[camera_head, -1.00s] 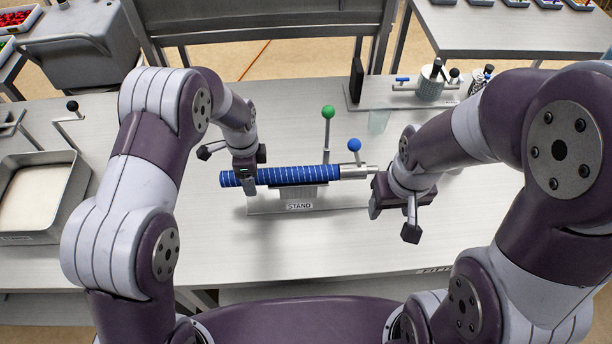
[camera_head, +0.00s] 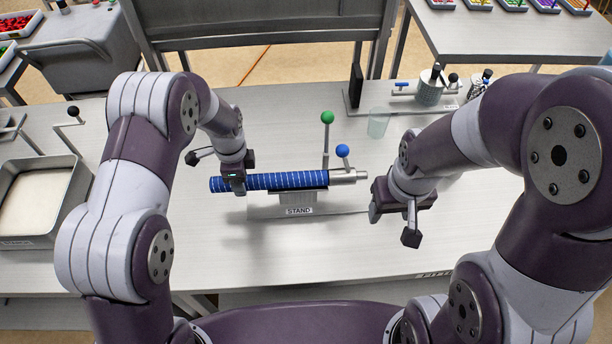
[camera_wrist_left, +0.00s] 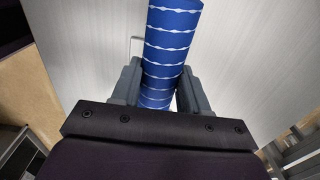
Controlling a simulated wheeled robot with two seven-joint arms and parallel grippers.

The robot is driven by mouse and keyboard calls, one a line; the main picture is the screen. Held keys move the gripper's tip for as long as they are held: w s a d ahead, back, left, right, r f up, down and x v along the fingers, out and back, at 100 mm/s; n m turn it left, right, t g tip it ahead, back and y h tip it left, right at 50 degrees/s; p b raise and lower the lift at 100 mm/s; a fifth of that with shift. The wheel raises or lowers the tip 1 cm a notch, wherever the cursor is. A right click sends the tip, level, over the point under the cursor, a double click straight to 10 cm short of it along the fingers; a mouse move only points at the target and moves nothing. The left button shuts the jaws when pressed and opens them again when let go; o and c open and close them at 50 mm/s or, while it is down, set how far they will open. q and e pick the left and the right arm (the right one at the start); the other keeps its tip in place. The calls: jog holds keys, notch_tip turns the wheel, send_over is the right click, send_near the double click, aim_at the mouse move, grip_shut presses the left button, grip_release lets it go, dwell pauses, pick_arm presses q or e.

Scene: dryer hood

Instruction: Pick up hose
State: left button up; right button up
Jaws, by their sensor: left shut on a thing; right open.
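The hose (camera_head: 285,180) is blue with white bands and has a silver metal end (camera_head: 345,175) on its right. It lies level above the grey stand (camera_head: 308,208), which is labelled STAND. My left gripper (camera_head: 234,186) is shut around the hose near its left end. In the left wrist view the blue hose (camera_wrist_left: 168,45) runs between the two fingers of my left gripper (camera_wrist_left: 158,92). My right gripper (camera_head: 392,207) is open and empty, to the right of the metal end and apart from it. I cannot tell whether the hose touches the stand.
A green-knobbed lever (camera_head: 327,118) and a blue-knobbed lever (camera_head: 343,151) rise behind the hose. A clear cup (camera_head: 378,124) and a fixture with a metal cylinder (camera_head: 429,88) stand behind. A tray (camera_head: 75,205) sits at left. The front table middle is clear.

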pick_arm(q)
jog(key=shift+a+r, duration=0.1)
jog(key=shift+a, duration=1.75)
pick_arm(e)
jog(key=shift+d, duration=0.35)
